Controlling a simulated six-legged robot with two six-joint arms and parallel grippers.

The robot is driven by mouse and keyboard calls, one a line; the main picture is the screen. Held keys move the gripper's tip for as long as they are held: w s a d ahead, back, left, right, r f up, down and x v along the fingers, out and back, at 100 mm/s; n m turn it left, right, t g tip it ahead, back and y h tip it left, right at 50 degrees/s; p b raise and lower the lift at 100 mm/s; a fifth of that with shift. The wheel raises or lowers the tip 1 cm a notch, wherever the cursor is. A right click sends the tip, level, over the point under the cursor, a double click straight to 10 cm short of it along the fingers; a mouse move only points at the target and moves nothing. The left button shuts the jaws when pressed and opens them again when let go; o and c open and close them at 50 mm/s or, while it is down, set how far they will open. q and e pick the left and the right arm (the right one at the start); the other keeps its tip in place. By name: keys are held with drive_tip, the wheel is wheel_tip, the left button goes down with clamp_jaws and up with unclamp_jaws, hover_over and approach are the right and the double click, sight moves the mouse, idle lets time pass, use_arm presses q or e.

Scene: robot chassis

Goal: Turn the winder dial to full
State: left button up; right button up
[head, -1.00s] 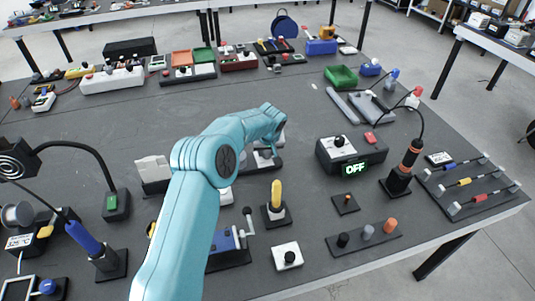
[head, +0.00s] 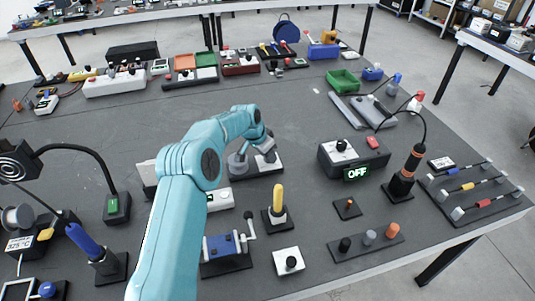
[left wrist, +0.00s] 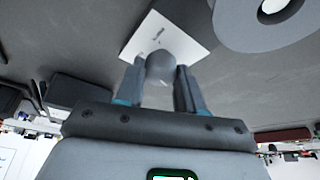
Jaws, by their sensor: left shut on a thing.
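The winder (head: 237,165) stands mid-table in the head view, on a dark base with a grey round part at its left. Its dial, a grey rounded knob (left wrist: 160,66), shows in the left wrist view against a white plate (left wrist: 195,44) with small dark markings. My left gripper (head: 267,148) reaches over the winder and hides the dial in the head view. In the left wrist view its two fingers stand on either side of the knob, shut on it. The exact dial setting cannot be read. My right gripper is not in view.
A yellow-handled lever (head: 278,198) and a blue cranked device (head: 226,246) stand in front of the winder. A box with a lit OFF display (head: 356,173) is to the right. A large pale ring (left wrist: 262,14) is near the knob.

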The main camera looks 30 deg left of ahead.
use_arm(q)
drive_tip(key=m+h, duration=0.1)
drive_tip(key=m, duration=0.1)
drive_tip(key=shift+a+m+p, duration=0.1)
drive_tip(key=shift+m+p, duration=0.3)
drive_tip(key=shift+w+m+g+h+p, duration=0.1)
drive_tip(key=shift+m+g+h+p, duration=0.2)
drive_tip(key=shift+m+g+p, duration=0.65)
drive_tip(key=shift+m+t, duration=0.35)
drive_tip(key=shift+m, duration=0.3)
drive_tip(key=o, duration=1)
drive_tip(key=shift+o, duration=0.2)
